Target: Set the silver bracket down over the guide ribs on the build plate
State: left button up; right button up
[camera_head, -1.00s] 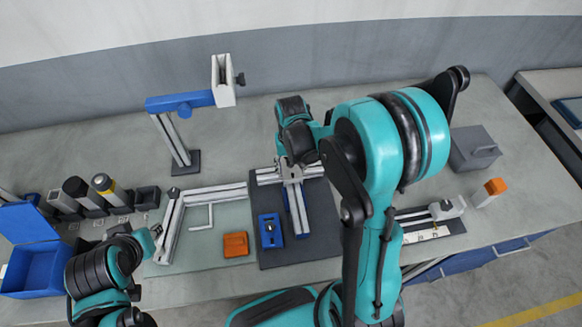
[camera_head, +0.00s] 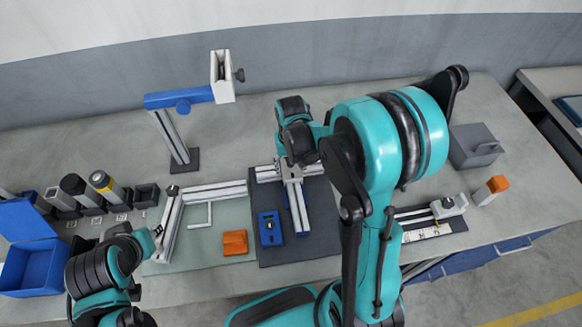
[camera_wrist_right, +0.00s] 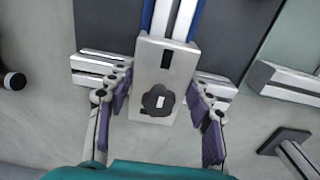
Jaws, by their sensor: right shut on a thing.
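The silver bracket (camera_wrist_right: 168,85), a flat light-grey block with a dark slot and a round dark knob, sits between the purple-padded fingers of my right gripper (camera_wrist_right: 163,112), which is shut on it. In the head view the bracket (camera_head: 291,174) shows just below the right gripper, where a silver cross rail (camera_head: 268,174) meets a blue-sided silver rail (camera_head: 297,205) on the dark build plate (camera_head: 285,252). I cannot tell whether the bracket touches the rails. The guide ribs are not clearly visible. My left gripper (camera_head: 157,232) is small at left, its opening unclear.
A blue block (camera_head: 270,229) lies on the dark plate. An orange block (camera_head: 235,243), a thin hook and an L of silver rails (camera_head: 215,190) lie on the pale mat to the left. A blue-armed stand (camera_head: 180,100) rises behind. A grey box (camera_head: 474,147) stands right.

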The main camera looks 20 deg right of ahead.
jog(key=shift+s+a+f, duration=0.15)
jog(key=shift+s+f, duration=0.1)
jog(key=shift+f, duration=0.1)
jog(key=shift+f+b, duration=0.25)
jog(key=shift+b, duration=0.25)
jog(key=shift+c, duration=1.2)
jog(key=o, duration=1.9)
jog(key=shift+w+f, duration=0.1)
jog(key=shift+o, duration=0.2)
jog(key=shift+w, duration=0.15)
jog(key=shift+r, duration=0.25)
